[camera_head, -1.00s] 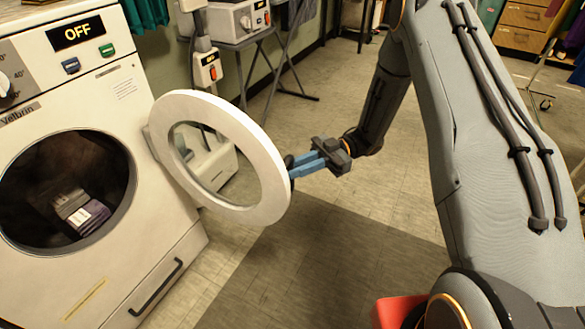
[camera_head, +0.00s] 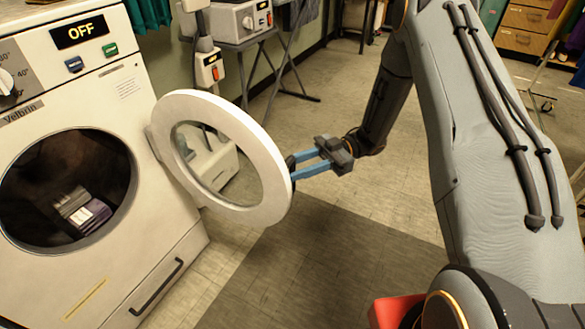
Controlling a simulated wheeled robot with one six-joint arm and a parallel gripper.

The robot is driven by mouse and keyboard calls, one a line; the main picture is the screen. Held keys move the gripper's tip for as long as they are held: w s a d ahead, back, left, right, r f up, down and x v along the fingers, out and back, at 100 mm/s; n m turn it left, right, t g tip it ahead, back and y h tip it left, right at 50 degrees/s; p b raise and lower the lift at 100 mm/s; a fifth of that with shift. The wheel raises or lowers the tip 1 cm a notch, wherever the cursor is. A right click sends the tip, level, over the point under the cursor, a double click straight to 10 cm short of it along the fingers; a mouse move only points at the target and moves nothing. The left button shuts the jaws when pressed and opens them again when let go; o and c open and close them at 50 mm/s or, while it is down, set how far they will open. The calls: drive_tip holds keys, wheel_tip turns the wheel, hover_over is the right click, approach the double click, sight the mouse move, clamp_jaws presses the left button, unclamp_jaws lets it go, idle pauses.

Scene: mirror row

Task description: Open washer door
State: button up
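The white washer (camera_head: 150,240) stands at the left, its display reading OFF. Its round door (camera_head: 262,150) is swung wide out to the right of the dark drum opening (camera_head: 30,190). Folded cloths (camera_head: 82,212) lie inside the drum. My gripper (camera_head: 291,168) is at the door's right edge, with its two blue fingers spread apart and a gap between them. The fingertips are at the dark door handle (camera_head: 290,162), which is mostly hidden by the rim and fingers; I cannot tell whether they touch it.
A second machine (camera_head: 232,20) stands on a folding-leg stand at the back. A wall socket box (camera_head: 209,70) is behind the door. Drawers (camera_head: 525,25) and a wheeled rack are at the back right. The tiled floor right of the door is clear.

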drive_tip(key=v, duration=0.7)
drive_tip(key=shift+d+b, duration=0.25)
drive_tip(key=shift+b, duration=0.1)
drive_tip(key=shift+w, duration=0.15)
